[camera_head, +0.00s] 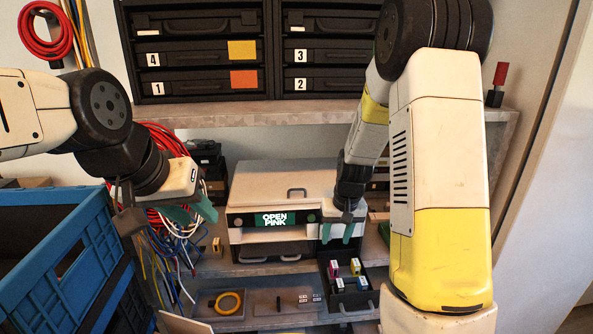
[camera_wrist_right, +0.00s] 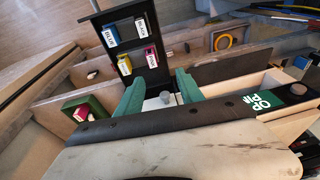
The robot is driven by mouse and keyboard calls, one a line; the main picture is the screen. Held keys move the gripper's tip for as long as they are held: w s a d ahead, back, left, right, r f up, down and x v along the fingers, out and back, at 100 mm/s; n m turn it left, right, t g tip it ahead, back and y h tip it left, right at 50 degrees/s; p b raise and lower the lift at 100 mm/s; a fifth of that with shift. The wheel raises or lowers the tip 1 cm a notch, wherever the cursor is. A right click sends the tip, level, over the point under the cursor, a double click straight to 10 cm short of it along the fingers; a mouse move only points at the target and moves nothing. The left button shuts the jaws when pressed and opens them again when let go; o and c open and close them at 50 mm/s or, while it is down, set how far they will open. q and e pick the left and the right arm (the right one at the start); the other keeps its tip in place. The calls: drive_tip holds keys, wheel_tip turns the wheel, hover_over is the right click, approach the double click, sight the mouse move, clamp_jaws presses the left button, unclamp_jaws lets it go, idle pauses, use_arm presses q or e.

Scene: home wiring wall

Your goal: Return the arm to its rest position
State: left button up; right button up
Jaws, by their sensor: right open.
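My right gripper (camera_head: 341,232) hangs in front of the right part of a white printer (camera_head: 285,182). It also shows in the right wrist view (camera_wrist_right: 160,92), its two green fingers apart with nothing between them. My left gripper (camera_head: 192,213) is at the left, beside a bundle of cables and above the blue crate's right side. Its green fingers look apart, and no object shows between them. The printer's front panel reads "OPEN PINK" (camera_head: 273,219).
A black tray (camera_head: 364,300) with several labelled cartridges lies below my right gripper. A blue crate (camera_head: 50,240) is at the left. Red and other coloured cables (camera_head: 165,140) hang beside my left arm. A shelf (camera_head: 290,116) with numbered black drawers is above. A yellow tape roll (camera_head: 228,303) lies lower.

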drive_tip(key=s+a+r+t+y, duration=0.1)
drive_tip(key=s+r, duration=0.3)
drive_tip(key=r, duration=0.4)
drive_tip(key=s+r+t, duration=0.1)
drive_tip(key=s+r, duration=0.3)
drive_tip(key=r, duration=0.3)
drive_tip(key=s+r+t, duration=0.2)
drive_tip(key=s+r, duration=0.7)
drive_tip(key=s, duration=0.4)
drive_tip(key=shift+s, duration=0.3)
drive_tip(key=shift+a, duration=0.1)
